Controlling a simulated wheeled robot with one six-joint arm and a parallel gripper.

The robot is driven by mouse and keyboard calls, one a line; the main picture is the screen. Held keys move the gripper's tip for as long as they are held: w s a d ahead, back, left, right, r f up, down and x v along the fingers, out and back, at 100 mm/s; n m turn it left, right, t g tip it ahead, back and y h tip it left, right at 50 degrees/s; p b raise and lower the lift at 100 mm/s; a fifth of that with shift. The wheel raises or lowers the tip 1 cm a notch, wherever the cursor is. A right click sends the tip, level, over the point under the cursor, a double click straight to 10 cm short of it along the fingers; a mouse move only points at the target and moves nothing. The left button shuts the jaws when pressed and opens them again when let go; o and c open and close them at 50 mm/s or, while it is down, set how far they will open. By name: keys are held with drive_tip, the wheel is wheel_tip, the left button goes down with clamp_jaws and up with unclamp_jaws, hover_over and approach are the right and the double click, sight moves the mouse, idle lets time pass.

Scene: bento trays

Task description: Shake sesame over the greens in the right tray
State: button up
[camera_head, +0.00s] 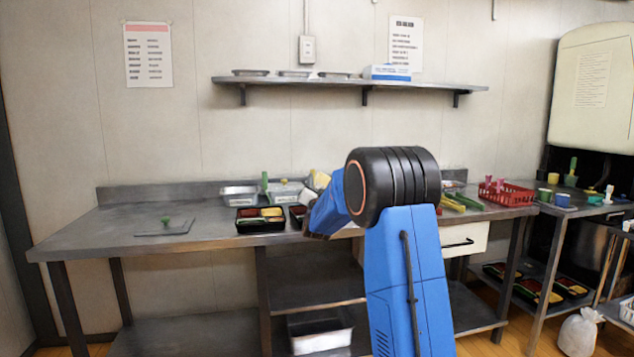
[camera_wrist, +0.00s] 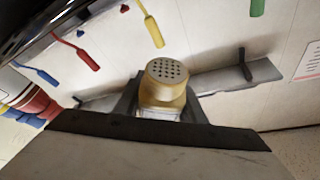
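A shaker with a pale yellow, perforated lid (camera_wrist: 166,72) stands between the fingers of my gripper (camera_wrist: 160,105) in the wrist view. The fingers are shut on its clear lower body. In the head view a yellowish shape (camera_head: 320,180), likely the shaker, shows just behind my blue arm above the bench. Two black bento trays lie on the bench. The left tray (camera_head: 260,229) shows red, yellow and green food. The right tray (camera_head: 293,222) is mostly hidden behind my arm, with some red food visible; its greens cannot be made out.
A red basket (camera_head: 507,194) stands at right. A wall shelf (camera_head: 340,82) hangs above. The bench's left part is mostly clear.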

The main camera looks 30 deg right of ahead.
wheel_tip(320, 180, down, 2)
drive_tip(key=shift+f, duration=0.1)
drive_tip(key=shift+r, duration=1.8)
drive_tip(key=shift+f, duration=1.75)
drive_tip(key=shift+r, duration=1.75)
